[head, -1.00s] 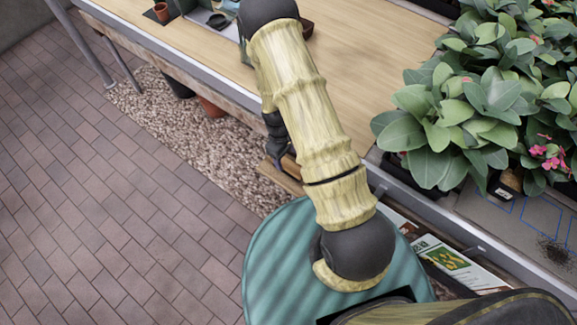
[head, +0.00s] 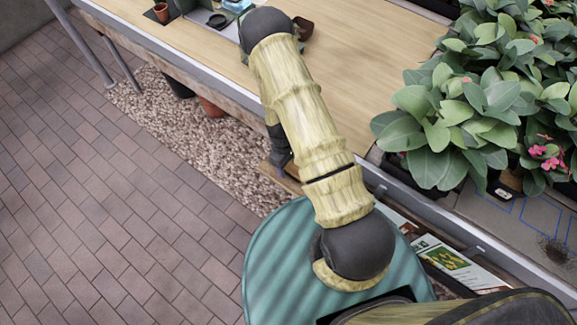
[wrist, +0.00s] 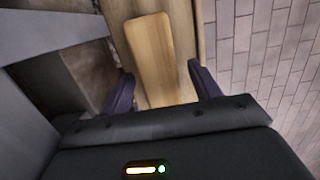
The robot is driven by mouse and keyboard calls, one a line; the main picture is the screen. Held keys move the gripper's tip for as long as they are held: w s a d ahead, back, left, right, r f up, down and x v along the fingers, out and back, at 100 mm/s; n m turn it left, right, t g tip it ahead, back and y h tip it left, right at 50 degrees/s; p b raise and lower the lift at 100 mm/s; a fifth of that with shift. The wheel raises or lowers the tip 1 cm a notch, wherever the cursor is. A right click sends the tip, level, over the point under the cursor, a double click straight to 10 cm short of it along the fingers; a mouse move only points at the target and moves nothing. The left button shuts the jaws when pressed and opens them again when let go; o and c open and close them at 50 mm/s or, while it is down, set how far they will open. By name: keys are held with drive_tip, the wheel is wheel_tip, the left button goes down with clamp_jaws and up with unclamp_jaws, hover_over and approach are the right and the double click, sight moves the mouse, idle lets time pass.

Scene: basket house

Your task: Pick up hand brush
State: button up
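In the wrist view, a light wooden piece with rounded corners (wrist: 150,52), which looks like the back of the hand brush, lies on a wooden board. No bristles show. My gripper (wrist: 163,85) is open, with one dark finger on each side of the near end of the wooden piece. There is no clear contact with either finger. In the head view, my gripper (head: 280,160) is low beside the table's front edge, mostly hidden by my arm. The brush cannot be made out there.
The wooden board (head: 284,180) juts out below the tabletop (head: 365,70). The table's metal edge (head: 190,62) runs close by my arm. Potted leafy plants (head: 440,120) crowd the right side. Gravel (head: 190,130) and open brick paving (head: 110,200) lie to the left.

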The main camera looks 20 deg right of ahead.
sight(289, 164)
drive_tip(key=c, duration=1)
wheel_tip(289, 164, up, 18)
drive_tip(key=shift+p, duration=0.3)
drive_tip(key=o, duration=0.3)
drive_tip(key=shift+c, duration=0.7)
drive_tip(key=shift+w, duration=0.1)
